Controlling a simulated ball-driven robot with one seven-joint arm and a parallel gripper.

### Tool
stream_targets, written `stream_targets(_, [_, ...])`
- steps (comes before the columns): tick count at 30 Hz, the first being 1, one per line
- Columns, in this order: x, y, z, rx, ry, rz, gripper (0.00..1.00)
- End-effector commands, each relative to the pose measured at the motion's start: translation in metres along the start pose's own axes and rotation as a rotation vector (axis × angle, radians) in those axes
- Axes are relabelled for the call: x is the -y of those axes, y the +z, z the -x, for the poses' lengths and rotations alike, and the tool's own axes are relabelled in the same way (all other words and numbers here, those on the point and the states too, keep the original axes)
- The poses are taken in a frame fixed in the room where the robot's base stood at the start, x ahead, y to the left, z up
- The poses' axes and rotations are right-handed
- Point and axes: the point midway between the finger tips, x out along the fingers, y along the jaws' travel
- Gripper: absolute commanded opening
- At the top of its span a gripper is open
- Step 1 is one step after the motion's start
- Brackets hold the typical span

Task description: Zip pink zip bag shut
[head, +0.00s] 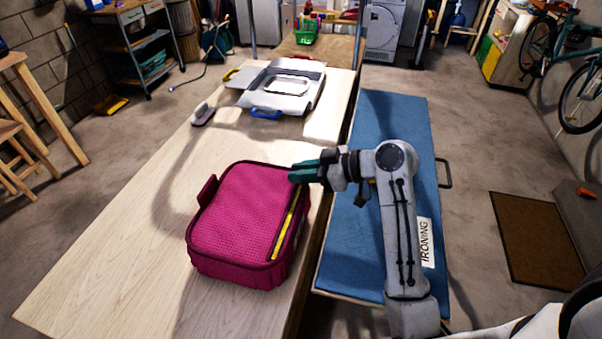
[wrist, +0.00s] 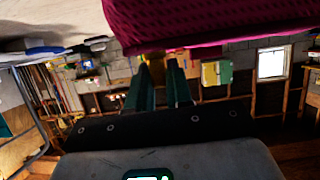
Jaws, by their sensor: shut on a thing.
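The pink zip bag (head: 245,212) stands on the wooden table, its flat mesh lid facing up and a dark rim around it. A yellow strip (head: 283,226) runs along the lid's right edge. In the wrist view the bag (wrist: 215,22) fills the top. My gripper (head: 297,172) is at the bag's far right corner, its teal fingers pointing left at the rim. In the wrist view my gripper (wrist: 158,68) is shut on a small yellowish piece, apparently the zip pull (wrist: 157,72), just under the bag's edge. The fingers hide the pull in the head view.
The wooden table (head: 115,250) is bare left of the bag. A dark iron-like object (head: 202,115) and a silver case (head: 275,98) lie farther back. A blue ironing surface (head: 385,125) stands to the right, under my arm, across a narrow gap.

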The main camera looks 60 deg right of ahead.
Motion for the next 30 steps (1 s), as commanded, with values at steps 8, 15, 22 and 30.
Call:
stream_targets(8, [0.0, 0.0, 0.0, 0.0, -0.001, 0.0, 0.41])
stream_targets(15, [0.0, 0.0, 0.0, 0.0, 0.0, 0.0, 0.43])
stream_targets(22, [-0.001, 0.001, 0.021, -0.001, 0.004, -0.001, 0.43])
stream_targets(30, [-0.001, 0.0, 0.073, -0.001, 0.005, 0.0, 0.43])
